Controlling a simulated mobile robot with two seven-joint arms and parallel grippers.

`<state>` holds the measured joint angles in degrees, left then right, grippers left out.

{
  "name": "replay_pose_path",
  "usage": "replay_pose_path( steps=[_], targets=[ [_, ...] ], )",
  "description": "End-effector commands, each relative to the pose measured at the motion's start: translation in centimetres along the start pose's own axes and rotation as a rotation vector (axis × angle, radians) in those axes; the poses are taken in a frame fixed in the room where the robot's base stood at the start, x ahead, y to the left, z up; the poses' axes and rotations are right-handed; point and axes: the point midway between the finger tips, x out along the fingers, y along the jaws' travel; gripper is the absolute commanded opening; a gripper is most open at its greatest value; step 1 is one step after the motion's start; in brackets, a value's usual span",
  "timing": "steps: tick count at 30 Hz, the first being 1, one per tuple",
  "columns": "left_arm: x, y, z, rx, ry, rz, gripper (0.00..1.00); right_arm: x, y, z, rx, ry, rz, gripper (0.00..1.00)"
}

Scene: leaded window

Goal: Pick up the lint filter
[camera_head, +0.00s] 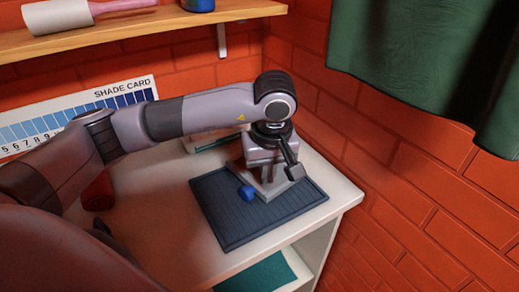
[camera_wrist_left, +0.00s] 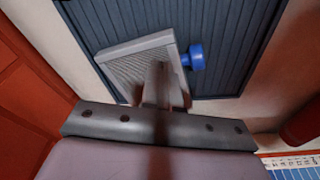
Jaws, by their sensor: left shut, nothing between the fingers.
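The lint filter (camera_head: 283,188) is a light grey, angular piece with a blue knob (camera_head: 246,193). It lies on a dark ribbed mat (camera_head: 222,218) on the white counter. In the left wrist view the filter (camera_wrist_left: 130,68) shows a finely ribbed face, with its blue knob (camera_wrist_left: 196,57) at the right. My left gripper (camera_head: 268,180) points down at the filter, and its shut fingers (camera_wrist_left: 157,82) overlap it in the picture with nothing between them. Whether they touch it I cannot tell. The gripper hides part of the filter. My right gripper is not in view.
A red object (camera_head: 97,193) stands on the counter (camera_head: 150,235) at the left. A shade card (camera_head: 122,97) is behind my arm, below a wooden shelf (camera_head: 120,33). A brick wall (camera_head: 385,190) and green curtain (camera_head: 430,70) bound the right.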

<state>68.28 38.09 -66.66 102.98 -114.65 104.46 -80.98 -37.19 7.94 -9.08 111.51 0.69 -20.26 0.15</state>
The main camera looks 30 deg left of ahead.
Motion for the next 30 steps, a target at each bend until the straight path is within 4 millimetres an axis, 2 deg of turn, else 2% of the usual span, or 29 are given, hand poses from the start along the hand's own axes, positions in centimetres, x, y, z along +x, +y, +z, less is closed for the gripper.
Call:
replay_pose_path(
  steps=[1,6,14,17,19,30],
  targets=[
    [0.0,0.0,-1.1,-0.006,0.0,-0.002,0.0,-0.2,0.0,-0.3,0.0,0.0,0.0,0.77],
    [0.6,0.0,-4.2,-0.004,-0.002,-0.002,0.0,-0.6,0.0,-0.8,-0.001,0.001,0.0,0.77],
    [1.2,0.0,-8.0,-0.002,0.0,0.001,0.0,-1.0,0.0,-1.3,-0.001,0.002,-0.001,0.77],
    [2.0,0.0,-7.7,0.001,-0.002,-0.002,0.0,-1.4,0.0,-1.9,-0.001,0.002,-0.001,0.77],
    [2.8,0.0,-7.6,0.001,0.001,0.001,0.0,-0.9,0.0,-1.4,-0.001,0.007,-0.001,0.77],
    [3.2,-0.1,-7.3,0.001,-0.003,-0.004,0.0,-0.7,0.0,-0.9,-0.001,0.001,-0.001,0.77]
  ],
)
